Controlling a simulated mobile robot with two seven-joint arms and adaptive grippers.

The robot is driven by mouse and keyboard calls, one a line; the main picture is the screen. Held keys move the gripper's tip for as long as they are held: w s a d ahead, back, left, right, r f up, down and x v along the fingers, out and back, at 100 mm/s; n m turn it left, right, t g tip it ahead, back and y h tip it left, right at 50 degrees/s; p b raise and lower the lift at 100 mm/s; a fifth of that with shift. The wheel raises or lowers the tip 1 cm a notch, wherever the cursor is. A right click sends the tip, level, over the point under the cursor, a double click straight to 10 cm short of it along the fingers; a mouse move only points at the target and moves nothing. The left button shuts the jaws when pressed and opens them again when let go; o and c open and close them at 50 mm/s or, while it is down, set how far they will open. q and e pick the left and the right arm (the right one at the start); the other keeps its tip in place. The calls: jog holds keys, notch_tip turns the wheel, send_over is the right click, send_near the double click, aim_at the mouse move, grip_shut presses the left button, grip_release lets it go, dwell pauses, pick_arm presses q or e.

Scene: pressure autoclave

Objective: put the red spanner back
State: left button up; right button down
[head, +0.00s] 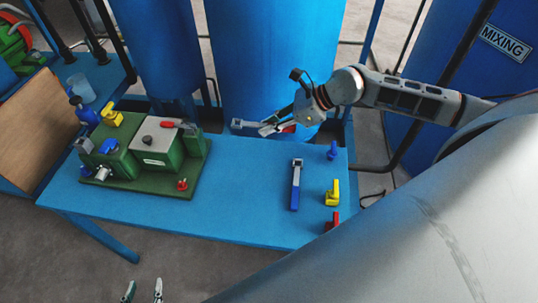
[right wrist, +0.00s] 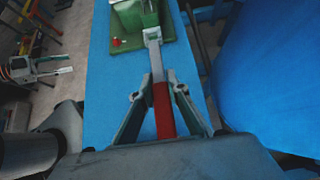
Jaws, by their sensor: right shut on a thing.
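The red spanner has a red handle (right wrist: 163,112) and a grey head (head: 241,124). My right gripper (head: 272,127) is shut on its handle near the table's far edge, with the head pointing left in the head view. In the right wrist view the handle lies between the fingers of my right gripper (right wrist: 157,95), and the grey shaft points toward the green machine. Its height above the table is hard to tell. A blue-handled spanner (head: 295,186) lies on the table to the right. My left gripper (head: 143,291) is open and empty at the bottom, off the table's front.
A green machine (head: 160,150) stands on a green base on the blue table (head: 240,195). Blue (head: 332,151), yellow (head: 332,193) and red (head: 332,220) valve-like parts stand at the table's right end. Blue tanks (head: 275,60) rise behind. The table's middle is clear.

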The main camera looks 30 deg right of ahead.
send_over(262, 161)
jog(key=s+d, duration=0.1)
jog(key=d, duration=0.1)
jog(key=f, duration=0.9)
jog(key=shift+s, duration=0.2)
jog(key=shift+f+b, duration=0.5)
jog(key=shift+f, duration=1.95)
jog(key=shift+f+b, duration=0.35)
jog(key=shift+f, duration=0.1)
jog(key=shift+f, duration=0.15)
